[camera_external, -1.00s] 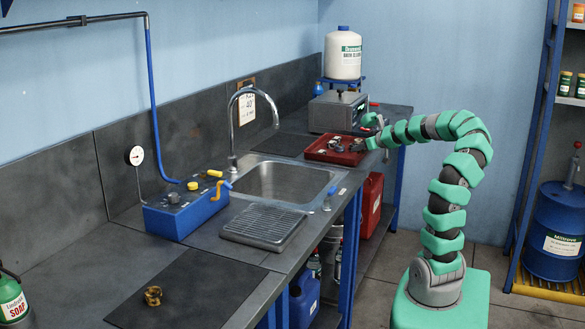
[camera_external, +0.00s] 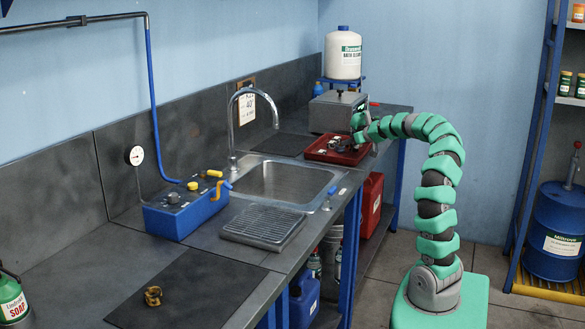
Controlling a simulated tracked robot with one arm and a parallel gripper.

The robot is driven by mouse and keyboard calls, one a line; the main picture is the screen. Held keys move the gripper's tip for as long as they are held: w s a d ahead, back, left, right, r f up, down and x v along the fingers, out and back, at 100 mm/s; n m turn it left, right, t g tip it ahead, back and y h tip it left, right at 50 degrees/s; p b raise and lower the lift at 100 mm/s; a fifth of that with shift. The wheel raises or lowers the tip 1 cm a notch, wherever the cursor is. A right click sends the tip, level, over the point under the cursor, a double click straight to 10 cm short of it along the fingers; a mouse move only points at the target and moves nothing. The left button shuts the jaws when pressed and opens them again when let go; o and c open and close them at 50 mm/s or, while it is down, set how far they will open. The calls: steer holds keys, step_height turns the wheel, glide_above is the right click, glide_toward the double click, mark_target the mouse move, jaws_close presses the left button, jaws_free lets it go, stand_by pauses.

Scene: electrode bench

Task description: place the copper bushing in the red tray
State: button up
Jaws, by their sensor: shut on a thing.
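The red tray (camera_external: 326,156) sits on the far right part of the bench, beyond the sink. Several small dark and reddish pieces lie in it. My gripper (camera_external: 358,133) is over the tray's right back part, pointing down. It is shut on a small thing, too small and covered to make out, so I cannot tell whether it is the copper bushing. A brass- or copper-coloured fitting (camera_external: 153,296) lies on the dark mat (camera_external: 205,276) at the near left, far from my gripper.
A grey scale-like box (camera_external: 332,113) with a white bottle (camera_external: 343,55) above it stands behind the tray. The sink (camera_external: 285,181), tall faucet (camera_external: 235,120), ribbed drain rack (camera_external: 263,226) and blue valve box (camera_external: 185,212) fill the middle of the bench.

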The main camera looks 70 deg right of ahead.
steer(key=shift+f+b, duration=0.55)
steer(key=shift+f, duration=1.2)
steer(key=shift+f, duration=0.15)
steer(key=o, duration=0.8)
steer(key=shift+r, duration=0.2)
steer(key=shift+s+a+r, duration=0.1)
steer(key=shift+s+r, duration=0.05)
steer(key=shift+s, duration=0.1)
steer(key=p+v, duration=0.2)
steer(key=v, duration=0.9)
steer(key=shift+s+a, duration=0.15)
steer(key=shift+r, duration=0.1)
